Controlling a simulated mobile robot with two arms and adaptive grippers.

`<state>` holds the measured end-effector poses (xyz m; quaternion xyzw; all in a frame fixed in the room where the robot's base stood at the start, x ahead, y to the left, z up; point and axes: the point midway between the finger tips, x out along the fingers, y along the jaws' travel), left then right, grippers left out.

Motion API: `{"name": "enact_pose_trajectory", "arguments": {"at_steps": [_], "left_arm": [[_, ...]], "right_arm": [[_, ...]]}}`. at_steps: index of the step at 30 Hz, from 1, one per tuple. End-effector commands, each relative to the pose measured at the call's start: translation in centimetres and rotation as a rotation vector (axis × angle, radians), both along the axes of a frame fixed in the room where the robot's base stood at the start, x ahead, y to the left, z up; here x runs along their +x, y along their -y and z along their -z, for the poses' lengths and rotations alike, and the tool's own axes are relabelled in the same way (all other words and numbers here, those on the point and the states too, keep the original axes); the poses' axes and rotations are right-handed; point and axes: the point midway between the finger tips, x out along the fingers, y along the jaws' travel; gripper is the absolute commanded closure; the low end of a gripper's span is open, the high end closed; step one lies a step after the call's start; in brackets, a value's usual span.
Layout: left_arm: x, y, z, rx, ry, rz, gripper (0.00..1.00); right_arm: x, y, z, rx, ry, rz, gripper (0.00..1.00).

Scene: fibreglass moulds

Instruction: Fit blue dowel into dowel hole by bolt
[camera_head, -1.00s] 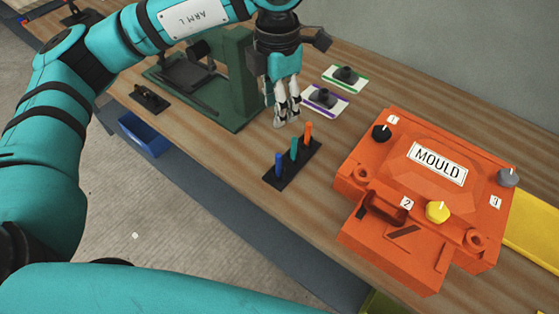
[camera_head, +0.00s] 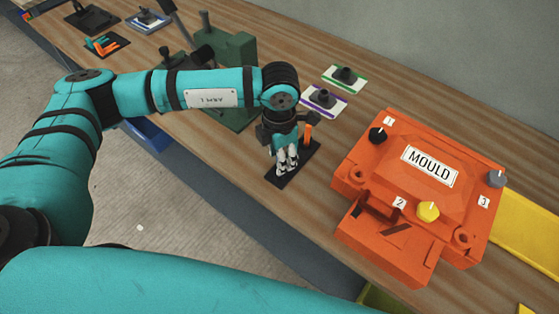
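The dark dowel stand (camera_head: 306,160) lies on the bench left of the mould. The orange dowel (camera_head: 308,133) stands upright at its far end. My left gripper (camera_head: 286,168) points down over the near part of the stand. It hides the blue dowel and the teal dowel, and I cannot tell whether its fingers hold one. The orange mould (camera_head: 385,165) has round sockets at its left corner (camera_head: 359,173) and near right corner (camera_head: 464,236). I cannot make out which hole is by a bolt. My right gripper is out of view.
The mould carries a black knob (camera_head: 377,135), a yellow knob (camera_head: 428,211) and a grey knob (camera_head: 496,179). Purple-edged (camera_head: 324,98) and green-edged (camera_head: 346,76) plates with black knobs lie behind the stand. A green machine (camera_head: 232,52) stands at left. Bare bench lies between stand and mould.

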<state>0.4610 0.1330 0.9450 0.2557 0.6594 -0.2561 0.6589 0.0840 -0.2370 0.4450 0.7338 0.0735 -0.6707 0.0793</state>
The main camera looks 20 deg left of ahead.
Motion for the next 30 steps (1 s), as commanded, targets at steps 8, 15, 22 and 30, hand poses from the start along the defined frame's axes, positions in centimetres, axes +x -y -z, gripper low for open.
{"name": "enact_pose_trajectory", "arguments": {"at_steps": [8,15,22,30], "left_arm": [[0.04,0.0,0.37,0.0,0.001,0.0,0.59],[0.04,0.01,0.33,0.0,0.001,0.0,0.91],[0.04,0.0,0.31,0.0,0.001,0.0,1.0],[0.09,0.05,-0.22,-0.001,0.003,0.0,1.0]], "right_arm": [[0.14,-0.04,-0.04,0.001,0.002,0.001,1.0],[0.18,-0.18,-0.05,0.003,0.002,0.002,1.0],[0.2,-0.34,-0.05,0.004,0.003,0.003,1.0],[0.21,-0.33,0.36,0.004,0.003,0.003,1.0]]}}
